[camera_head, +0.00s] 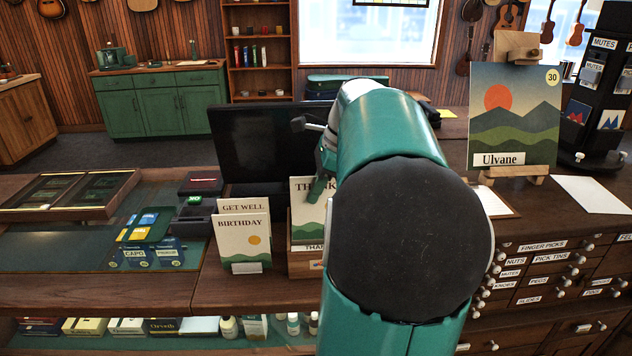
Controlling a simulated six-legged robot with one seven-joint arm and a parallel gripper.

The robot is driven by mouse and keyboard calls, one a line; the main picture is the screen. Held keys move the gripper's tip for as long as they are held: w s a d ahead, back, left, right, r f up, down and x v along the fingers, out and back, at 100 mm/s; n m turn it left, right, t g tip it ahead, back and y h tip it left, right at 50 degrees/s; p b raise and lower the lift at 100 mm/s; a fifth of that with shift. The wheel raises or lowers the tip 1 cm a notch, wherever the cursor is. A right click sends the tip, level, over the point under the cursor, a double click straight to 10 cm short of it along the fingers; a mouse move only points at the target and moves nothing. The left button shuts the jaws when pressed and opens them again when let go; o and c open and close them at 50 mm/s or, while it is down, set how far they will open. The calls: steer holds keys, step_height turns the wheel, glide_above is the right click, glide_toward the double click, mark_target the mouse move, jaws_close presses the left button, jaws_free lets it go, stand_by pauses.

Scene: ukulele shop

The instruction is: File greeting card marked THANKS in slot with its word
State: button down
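A greeting card reading "THAN…" (301,215) stands upright at the centre, cream above green hills; my arm hides its right part. A green finger of my gripper (319,187) overlaps the card's front near its top. The other finger is hidden, so I cannot tell whether the gripper is closed on the card. Just below the card is a strip lettered "THAN…" (313,247), on or in a wooden box (302,266) that is partly hidden. I cannot tell whether the card stands inside the box.
GET WELL (243,206) and BIRTHDAY (243,238) cards stand just left of the box. A dark monitor (250,140) stands behind. A card reader (194,215) is further left. A picture on an easel (514,115) and labelled drawers (541,246) are at right.

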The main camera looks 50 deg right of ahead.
steer(key=shift+f, duration=3.65)
steer(key=c, duration=1.6)
jaws_free()
steer(key=shift+o, duration=0.2)
steer(key=shift+r, duration=0.1)
steer(key=v, duration=1.3)
steer(key=shift+d+r, duration=0.2)
steer(key=shift+r, duration=0.05)
